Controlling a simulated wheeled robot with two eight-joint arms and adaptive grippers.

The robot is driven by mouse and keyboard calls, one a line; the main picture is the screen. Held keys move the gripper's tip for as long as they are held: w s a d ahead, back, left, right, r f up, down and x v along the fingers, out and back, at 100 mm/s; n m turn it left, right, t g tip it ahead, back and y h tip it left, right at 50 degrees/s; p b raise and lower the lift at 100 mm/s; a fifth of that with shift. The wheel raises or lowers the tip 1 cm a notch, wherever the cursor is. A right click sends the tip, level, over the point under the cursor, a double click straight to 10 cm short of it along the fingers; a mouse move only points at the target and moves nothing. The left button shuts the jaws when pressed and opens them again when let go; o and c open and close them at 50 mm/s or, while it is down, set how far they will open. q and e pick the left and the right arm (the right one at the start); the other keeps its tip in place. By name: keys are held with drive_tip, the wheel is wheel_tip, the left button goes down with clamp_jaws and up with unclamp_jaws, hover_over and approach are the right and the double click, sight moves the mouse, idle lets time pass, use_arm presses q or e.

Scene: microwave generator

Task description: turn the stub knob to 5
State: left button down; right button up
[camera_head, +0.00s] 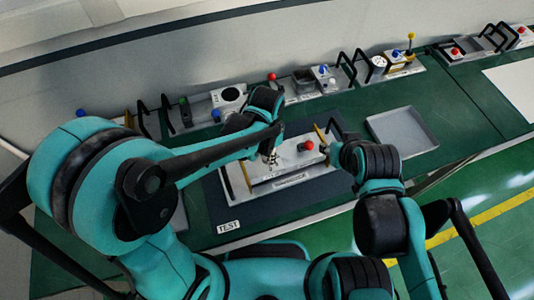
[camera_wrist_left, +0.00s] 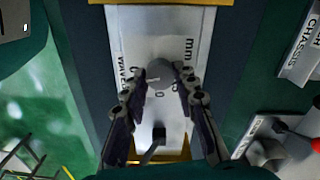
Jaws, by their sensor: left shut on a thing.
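The device is a white panel box (camera_head: 300,170) with yellow ends, lying on a dark mat on the green bench. In the left wrist view its white panel (camera_wrist_left: 130,25) carries printed lettering, partly covered, including "mm" and a "0". The grey round stub knob (camera_wrist_left: 160,72) sits on the panel between my left fingertips. My left gripper (camera_wrist_left: 161,82) is shut on this knob; in the head view the left gripper (camera_head: 272,152) reaches down to the panel and hides the knob. The knob's pointer setting is not readable. My right gripper (camera_head: 336,138) is near the device's right end, its fingers unclear.
An empty grey tray (camera_head: 402,132) lies to the right. Several modules with handles and coloured knobs line the wall. A "TEST" label (camera_head: 228,227) marks the mat's near-left corner. A dark lever (camera_wrist_left: 153,146) is close below the left fingers.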

use_arm(q)
drive_tip(key=n+b, duration=0.1)
drive_tip(key=n, duration=0.5)
idle(0.6)
drive_tip(key=c, duration=1.2)
unclamp_jaws()
wheel_tip(320, 180, up, 12)
drive_tip(key=shift+r, duration=0.1)
